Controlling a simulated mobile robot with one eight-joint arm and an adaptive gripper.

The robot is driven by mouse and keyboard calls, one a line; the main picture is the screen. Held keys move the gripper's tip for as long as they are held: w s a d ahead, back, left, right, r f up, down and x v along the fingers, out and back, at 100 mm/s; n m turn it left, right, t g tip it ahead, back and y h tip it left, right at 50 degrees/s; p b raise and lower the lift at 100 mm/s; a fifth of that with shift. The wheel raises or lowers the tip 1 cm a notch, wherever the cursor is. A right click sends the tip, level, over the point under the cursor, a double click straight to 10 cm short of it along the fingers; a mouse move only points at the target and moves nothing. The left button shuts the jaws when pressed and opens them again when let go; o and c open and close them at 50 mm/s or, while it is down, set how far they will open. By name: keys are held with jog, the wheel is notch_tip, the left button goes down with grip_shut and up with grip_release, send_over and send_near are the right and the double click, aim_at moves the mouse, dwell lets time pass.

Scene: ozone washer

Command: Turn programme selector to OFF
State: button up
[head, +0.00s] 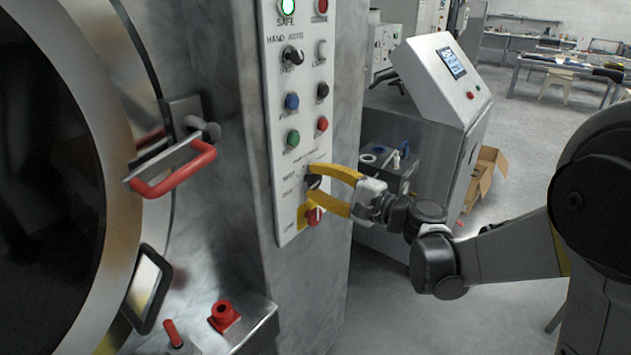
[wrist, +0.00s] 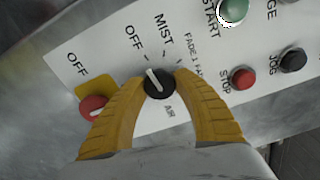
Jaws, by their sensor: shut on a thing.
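The programme selector is a small black knob (wrist: 159,85) with a white pointer line, on the white control panel. In the wrist view its pointer leans up and left, toward the tick by the OFF label (wrist: 133,37). MIST (wrist: 164,28) is printed to the right of OFF, and AIR (wrist: 170,110) below the knob. My gripper (wrist: 160,88) has its two yellow fingers closed on the knob, one on each side. In the head view my gripper (head: 315,189) reaches the panel from the right, and the black selector (head: 312,181) shows between the fingertips.
A red rotary switch (wrist: 93,107) on a yellow plate sits close by the left finger in the wrist view. Push buttons, including a green one (head: 293,138), line the panel above. A red door handle (head: 173,172) projects at left.

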jog(key=shift+n, duration=0.3)
dwell(0.4)
jog(key=o, duration=1.2)
jog(key=shift+d, duration=0.15)
jog(key=v, duration=1.2)
